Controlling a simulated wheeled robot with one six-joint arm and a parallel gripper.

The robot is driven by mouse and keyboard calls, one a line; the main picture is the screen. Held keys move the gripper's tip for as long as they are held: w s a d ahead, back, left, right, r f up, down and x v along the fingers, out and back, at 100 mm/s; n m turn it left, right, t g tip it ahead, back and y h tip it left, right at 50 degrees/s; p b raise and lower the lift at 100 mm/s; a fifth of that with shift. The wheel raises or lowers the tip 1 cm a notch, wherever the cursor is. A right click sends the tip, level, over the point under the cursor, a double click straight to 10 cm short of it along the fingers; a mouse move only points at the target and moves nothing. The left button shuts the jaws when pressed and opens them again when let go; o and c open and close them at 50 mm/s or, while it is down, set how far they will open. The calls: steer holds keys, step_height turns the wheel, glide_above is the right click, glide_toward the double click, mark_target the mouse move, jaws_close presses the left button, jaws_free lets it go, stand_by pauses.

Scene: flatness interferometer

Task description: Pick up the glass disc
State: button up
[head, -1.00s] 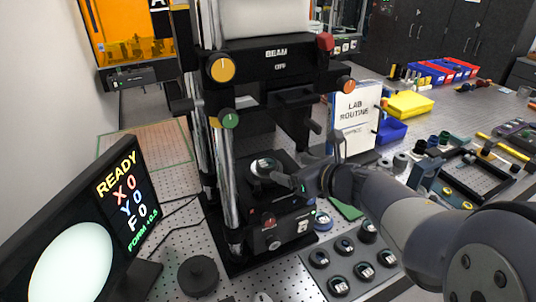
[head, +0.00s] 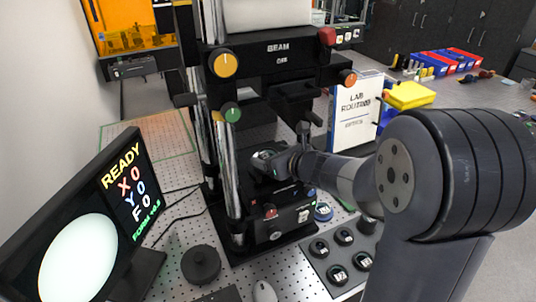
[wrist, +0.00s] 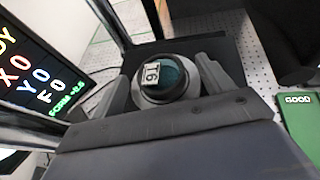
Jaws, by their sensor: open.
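The glass disc (wrist: 174,75) is a teal round in a dark ring with a pale tag, sitting on a silver round seat on the interferometer's black stage. In the head view the disc (head: 264,154) is small and partly hidden by my gripper (head: 270,163). In the wrist view my gripper (wrist: 166,80) is open, with one finger to the left of the disc and one to the right. Gaps show between the fingers and the disc; I cannot tell their exact height against it.
The black interferometer (head: 272,68) rises behind the stage with a chrome post (head: 229,168) on the left. A monitor (head: 95,220) stands at left. A tray of several dark round pieces (head: 316,262) lies at front right. A green GOOD pad (wrist: 301,125) lies right of my gripper.

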steer(key=shift+c, duration=0.2)
steer(key=c, duration=1.1)
steer(key=shift+r, duration=0.1)
